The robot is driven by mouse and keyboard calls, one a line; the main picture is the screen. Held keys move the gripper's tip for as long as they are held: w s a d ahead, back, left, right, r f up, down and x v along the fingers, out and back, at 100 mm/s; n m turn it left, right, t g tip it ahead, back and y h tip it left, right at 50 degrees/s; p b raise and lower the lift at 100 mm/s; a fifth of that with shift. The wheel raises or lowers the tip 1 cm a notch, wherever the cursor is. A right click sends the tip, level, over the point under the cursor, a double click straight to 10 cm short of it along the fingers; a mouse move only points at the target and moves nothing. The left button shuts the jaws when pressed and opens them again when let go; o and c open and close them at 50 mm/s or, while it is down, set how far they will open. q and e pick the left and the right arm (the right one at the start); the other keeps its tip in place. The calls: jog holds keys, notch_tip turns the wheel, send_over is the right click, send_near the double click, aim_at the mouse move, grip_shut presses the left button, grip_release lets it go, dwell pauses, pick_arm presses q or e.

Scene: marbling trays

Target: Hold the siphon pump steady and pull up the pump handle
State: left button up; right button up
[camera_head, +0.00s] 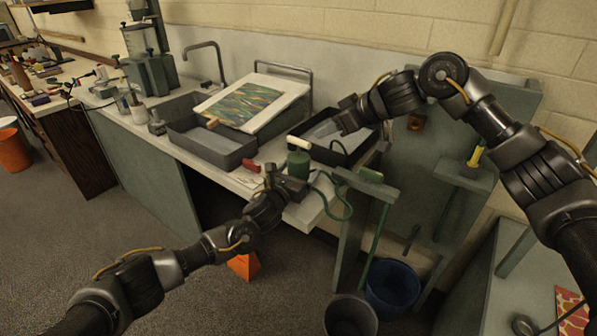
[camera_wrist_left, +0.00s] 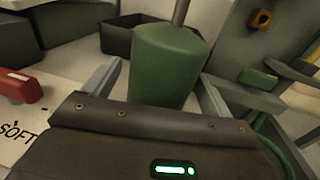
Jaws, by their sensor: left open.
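The siphon pump (camera_head: 298,164) is a dark green upright cylinder near the front edge of the bench. A cream handle (camera_head: 299,143) shows just above it. In the left wrist view the green pump body (camera_wrist_left: 168,62) stands between my two finger plates, with a grey rod (camera_wrist_left: 181,12) rising from its top. My left gripper (camera_head: 287,182) is open, low at the pump, with one finger on either side; contact cannot be made out. My right gripper (camera_head: 333,128) is above the dark tray, right of and higher than the handle and apart from it. Its jaw opening is unclear.
A green hose (camera_head: 350,205) curves off the pump's right. Dark trays (camera_head: 215,150) and a marbled sheet on a board (camera_head: 262,128) lie behind. A red-handled tool (camera_head: 251,165) is left of the pump. Buckets (camera_head: 391,287) stand on the floor below.

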pick_arm(q)
jog(key=c, duration=1.2)
dwell(0.4)
